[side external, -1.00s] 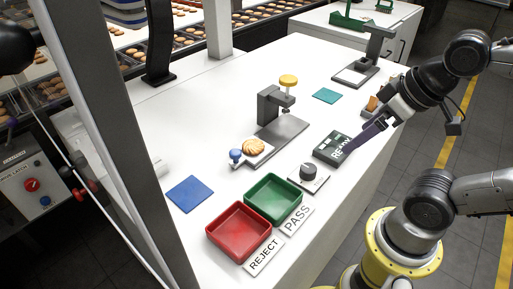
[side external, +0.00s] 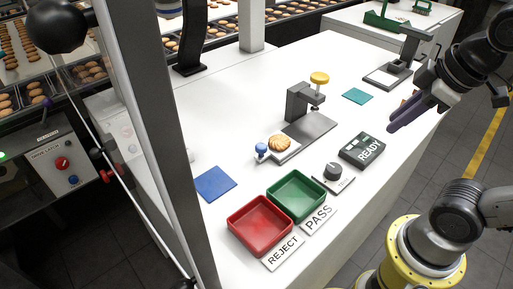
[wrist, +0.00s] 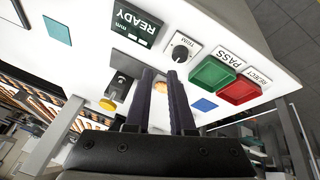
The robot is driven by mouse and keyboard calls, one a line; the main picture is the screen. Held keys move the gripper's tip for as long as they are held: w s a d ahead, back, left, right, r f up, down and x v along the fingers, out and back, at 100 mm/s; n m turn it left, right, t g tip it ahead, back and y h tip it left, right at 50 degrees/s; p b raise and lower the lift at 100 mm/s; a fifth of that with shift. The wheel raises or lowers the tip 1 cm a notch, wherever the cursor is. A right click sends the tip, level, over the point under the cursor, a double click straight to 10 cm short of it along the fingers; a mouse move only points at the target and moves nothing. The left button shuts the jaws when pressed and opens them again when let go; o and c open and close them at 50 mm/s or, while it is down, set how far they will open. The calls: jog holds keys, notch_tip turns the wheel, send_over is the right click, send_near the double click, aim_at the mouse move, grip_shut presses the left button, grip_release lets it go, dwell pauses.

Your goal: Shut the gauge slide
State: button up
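The gauge (side external: 297,104) is a grey stand with a yellow knob (side external: 319,78) on a grey base plate. Its slide (side external: 287,154) sticks out at the near left end, with a biscuit (side external: 279,143) on it and a blue knob (side external: 261,149) at its outer end. My gripper (side external: 393,128) is above the table's right edge, right of the gauge and apart from it. In the wrist view its two dark purple fingers (wrist: 161,72) stand apart, with nothing held between them. The biscuit shows beyond the gap; the blue knob is not clear there.
A READY display (side external: 362,150) and a dial (side external: 333,171) lie between my gripper and the bins. The green bin (side external: 296,217) and red bin (side external: 238,232) stand in front. A blue square (side external: 214,184) and a teal square (side external: 356,96) lie flat. A grey post (side external: 170,150) stands at left.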

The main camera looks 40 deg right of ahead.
jog(key=w+r+n+g, duration=0.1)
jog(key=w+r+n, duration=0.2)
jog(key=shift+w+a+r, duration=0.1)
jog(key=shift+w+a, duration=0.05)
jog(key=shift+a, duration=0.05)
grip_shut()
jog(key=n+g+h, duration=0.3)
jog(key=n, duration=0.9)
send_over(258, 161)
jog(key=s+a, duration=0.2)
jog(key=a, duration=0.1)
jog(key=f, duration=0.1)
jog(key=a+f+n, duration=0.2)
jog(key=a+f, duration=0.4)
jog(key=a, duration=0.1)
jog(key=shift+h, duration=0.3)
jog(key=x, duration=0.9)
jog(key=shift+s+d+f, duration=0.1)
jog(key=shift+s+d, duration=0.2)
jog(key=shift+d, duration=0.05)
jog(key=d, duration=0.3)
jog(key=shift+w+f, duration=0.2)
jog(key=shift+w, duration=0.2)
jog(key=shift+w+d, duration=0.15)
jog(key=shift+d, duration=0.35)
